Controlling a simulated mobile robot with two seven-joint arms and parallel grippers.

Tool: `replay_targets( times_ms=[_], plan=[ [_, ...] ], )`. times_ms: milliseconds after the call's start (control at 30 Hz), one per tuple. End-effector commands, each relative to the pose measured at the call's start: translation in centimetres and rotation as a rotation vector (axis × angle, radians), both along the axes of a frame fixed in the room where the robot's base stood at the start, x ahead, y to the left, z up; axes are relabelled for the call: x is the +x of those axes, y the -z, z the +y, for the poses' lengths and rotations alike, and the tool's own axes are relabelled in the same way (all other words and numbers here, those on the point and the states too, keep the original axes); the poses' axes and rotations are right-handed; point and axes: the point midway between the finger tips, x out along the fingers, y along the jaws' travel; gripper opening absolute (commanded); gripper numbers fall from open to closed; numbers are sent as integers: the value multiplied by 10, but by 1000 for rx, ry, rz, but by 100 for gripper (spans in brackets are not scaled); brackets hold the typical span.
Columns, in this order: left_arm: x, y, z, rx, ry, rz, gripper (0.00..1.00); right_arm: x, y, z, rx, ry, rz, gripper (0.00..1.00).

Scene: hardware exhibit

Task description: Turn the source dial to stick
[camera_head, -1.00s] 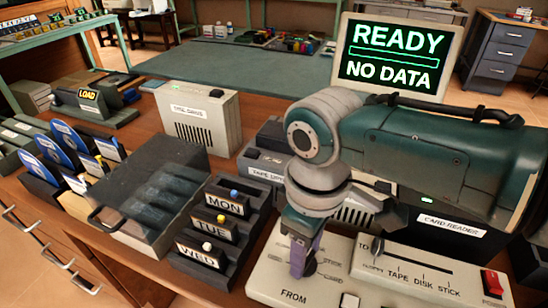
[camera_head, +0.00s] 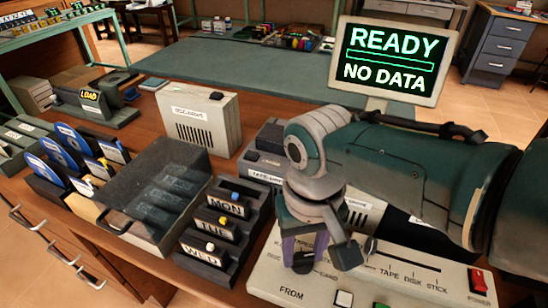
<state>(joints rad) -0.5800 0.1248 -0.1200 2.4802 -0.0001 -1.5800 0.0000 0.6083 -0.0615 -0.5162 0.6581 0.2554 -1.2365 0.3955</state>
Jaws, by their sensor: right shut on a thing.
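The source dial (camera_head: 303,264) sits on the pale control panel (camera_head: 262,282), above the label FROM. My right gripper (camera_head: 305,262) points down over the dial and is shut on it. Its fingers and wrist hide most of the dial and the position labels around it, so I cannot read which position it points to. To the right on the same panel is a slider scale (camera_head: 405,270) marked TAPE, DISK, STICK, with its left part covered by my gripper. My left gripper is not in view.
A red switch (camera_head: 479,282) stands at the panel's right end, with buttons at the front edge. A screen (camera_head: 390,60) reads READY, NO DATA. My right arm covers the card reader area.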

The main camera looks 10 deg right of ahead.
Motion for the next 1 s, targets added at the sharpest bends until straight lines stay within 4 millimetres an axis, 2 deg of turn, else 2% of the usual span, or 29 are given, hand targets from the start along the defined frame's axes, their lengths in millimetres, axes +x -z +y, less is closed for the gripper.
replay_targets(
  times_ms=[667, 700, 933, 1000],
  plan=[
    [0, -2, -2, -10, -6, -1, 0, 1, -1, 1, 1, 55, -2, 0],
    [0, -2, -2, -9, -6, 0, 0, 1, -1, 1, 1, 55, -2, 49],
    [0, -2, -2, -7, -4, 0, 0, 1, 0, 0, 1, 54, -1, 75],
    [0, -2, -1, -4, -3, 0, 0, 0, 0, 0, 0, 54, -1, 75]
  ],
)
